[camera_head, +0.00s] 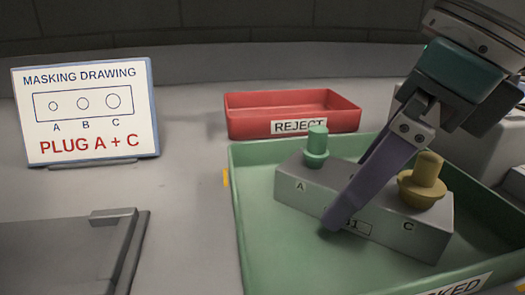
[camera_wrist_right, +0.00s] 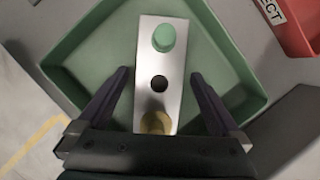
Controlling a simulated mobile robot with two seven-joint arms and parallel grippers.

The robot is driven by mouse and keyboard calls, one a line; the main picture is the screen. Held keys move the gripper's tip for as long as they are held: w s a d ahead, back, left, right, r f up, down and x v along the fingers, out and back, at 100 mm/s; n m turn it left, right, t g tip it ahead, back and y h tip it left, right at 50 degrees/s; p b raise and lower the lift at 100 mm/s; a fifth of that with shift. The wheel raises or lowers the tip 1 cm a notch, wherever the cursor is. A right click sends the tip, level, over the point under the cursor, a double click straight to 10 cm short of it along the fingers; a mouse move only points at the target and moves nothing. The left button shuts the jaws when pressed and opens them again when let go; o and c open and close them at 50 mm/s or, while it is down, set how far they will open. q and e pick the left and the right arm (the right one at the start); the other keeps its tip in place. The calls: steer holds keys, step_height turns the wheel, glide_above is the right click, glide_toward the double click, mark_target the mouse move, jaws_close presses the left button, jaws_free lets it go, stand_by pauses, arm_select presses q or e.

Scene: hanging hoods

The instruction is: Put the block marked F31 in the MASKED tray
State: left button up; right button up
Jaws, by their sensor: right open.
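The grey block (camera_head: 310,202) lies inside the green tray (camera_head: 238,200). Its label is mostly hidden behind a finger; "31" shows. A green plug (camera_head: 316,147) stands in hole A and a yellow plug (camera_head: 424,180) in hole C. In the right wrist view, the block (camera_wrist_right: 148,105) has an open dark middle hole. The tray's label is cut off, with "KED" readable. My right gripper (camera_wrist_right: 160,78) is open, with one finger on each side of the block and gaps between. In the head view, its near finger (camera_head: 375,180) crosses the block's front. My left gripper is out of view.
A red REJECT tray (camera_head: 292,104) stands empty behind the green tray. A white sign (camera_head: 86,110) reads "MASKING DRAWING, PLUG A + C". A dark grey fixture (camera_head: 70,255) sits at front left. Bare table lies between it and the green tray.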

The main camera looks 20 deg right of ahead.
steer(key=p+v, duration=0.5)
steer(key=v, duration=0.5)
steer(key=shift+d+r, duration=0.1)
steer(key=shift+r, duration=0.25)
steer(key=shift+s+d+r+p, duration=0.1)
steer(key=shift+s+r+p, duration=0.15)
steer(key=shift+r+p, duration=0.1)
steer(key=shift+s, duration=0.1)
